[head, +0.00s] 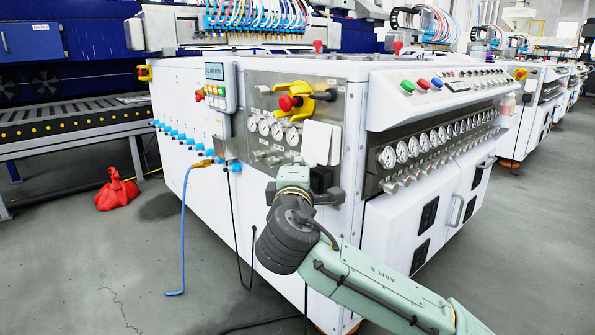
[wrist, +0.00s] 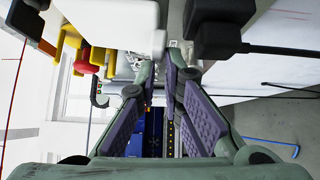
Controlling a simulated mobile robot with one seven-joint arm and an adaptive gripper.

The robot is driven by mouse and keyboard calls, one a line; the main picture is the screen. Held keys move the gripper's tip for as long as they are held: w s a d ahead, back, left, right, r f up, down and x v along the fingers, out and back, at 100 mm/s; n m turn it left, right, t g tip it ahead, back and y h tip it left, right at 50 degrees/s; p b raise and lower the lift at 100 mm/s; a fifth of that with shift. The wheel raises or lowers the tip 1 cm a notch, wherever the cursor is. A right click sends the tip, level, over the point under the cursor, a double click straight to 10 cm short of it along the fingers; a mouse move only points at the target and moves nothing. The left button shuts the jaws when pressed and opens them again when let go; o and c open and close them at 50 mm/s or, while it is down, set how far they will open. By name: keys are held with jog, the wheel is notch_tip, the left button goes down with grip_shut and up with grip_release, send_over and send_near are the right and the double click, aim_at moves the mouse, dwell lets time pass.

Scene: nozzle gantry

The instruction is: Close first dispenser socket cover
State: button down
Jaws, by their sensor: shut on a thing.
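The socket cover is a white square flap (head: 321,143) on the steel end panel of the machine, standing raised above a black socket with a plug (head: 322,180). In the wrist view the white cover (wrist: 112,20) is at the top, left of the black plug parts (wrist: 218,28). My gripper (head: 294,172) is at the panel, just below and left of the cover. In the wrist view its purple-padded fingers (wrist: 160,62) converge at the lower edge of the cover and are shut on it. The exact contact is partly hidden.
A red knob on a yellow base (head: 290,102) and several gauges (head: 278,130) sit left of the cover. A black cable (wrist: 285,50) runs from the plug. A blue hose (head: 184,225) hangs at the left. The floor in front is mostly clear.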

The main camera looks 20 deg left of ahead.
jog(key=shift+d+r, duration=0.1)
jog(key=shift+r, duration=0.15)
